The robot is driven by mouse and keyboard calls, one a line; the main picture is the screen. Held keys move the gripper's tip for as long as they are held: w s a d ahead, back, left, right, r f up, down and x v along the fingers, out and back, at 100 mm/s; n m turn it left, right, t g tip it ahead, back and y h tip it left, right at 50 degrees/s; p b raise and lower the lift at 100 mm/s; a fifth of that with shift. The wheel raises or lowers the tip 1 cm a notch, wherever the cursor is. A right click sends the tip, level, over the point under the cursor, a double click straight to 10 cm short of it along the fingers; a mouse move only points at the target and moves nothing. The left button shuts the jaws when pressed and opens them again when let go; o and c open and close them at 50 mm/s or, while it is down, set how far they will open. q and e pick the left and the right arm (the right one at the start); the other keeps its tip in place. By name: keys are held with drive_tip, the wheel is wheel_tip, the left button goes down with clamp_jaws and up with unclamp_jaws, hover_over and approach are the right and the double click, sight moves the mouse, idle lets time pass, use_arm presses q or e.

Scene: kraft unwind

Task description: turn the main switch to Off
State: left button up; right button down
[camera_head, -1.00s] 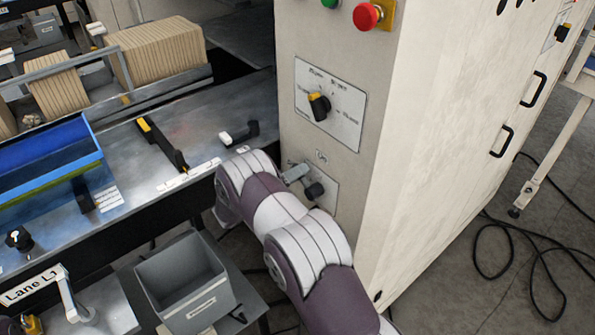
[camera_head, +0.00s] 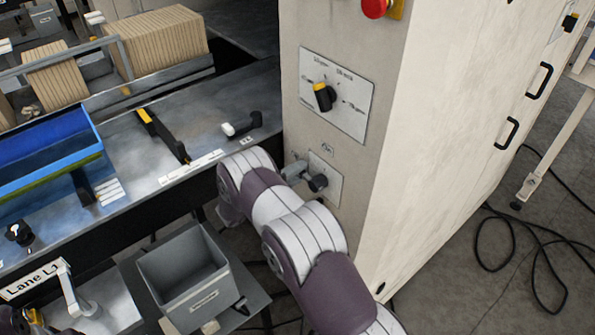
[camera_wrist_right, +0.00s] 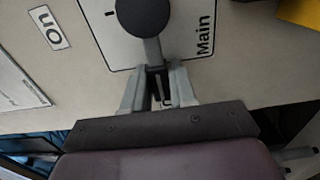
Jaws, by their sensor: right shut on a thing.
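The main switch (camera_head: 318,183) is a round black knob on a pale plate, low on the cream cabinet's front. In the right wrist view its black hub (camera_wrist_right: 143,17) has a short grey handle (camera_wrist_right: 153,50) pointing down toward my gripper, beside the word "Main". My right gripper (camera_head: 296,170) is at the switch from the left, partly hidden by my arm. In the wrist view its two grey fingers (camera_wrist_right: 158,86) stand on either side of the handle's end, shut on it.
Above the switch is a selector dial (camera_head: 323,97) with a yellow-marked knob, and a red button (camera_head: 375,6) higher up. A grey bin (camera_head: 185,275) stands below left of my arm. A blue tray (camera_head: 45,160) lies on the bench. Cables (camera_head: 530,250) lie on the floor at right.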

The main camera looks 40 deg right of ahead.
drive_tip(key=shift+f, duration=0.1)
drive_tip(key=c, duration=1)
unclamp_jaws()
drive_tip(key=shift+a, duration=0.1)
drive_tip(key=a+b, duration=0.3)
drive_tip(key=a, duration=0.9)
drive_tip(key=shift+s+a, duration=0.25)
drive_tip(key=shift+s, duration=0.2)
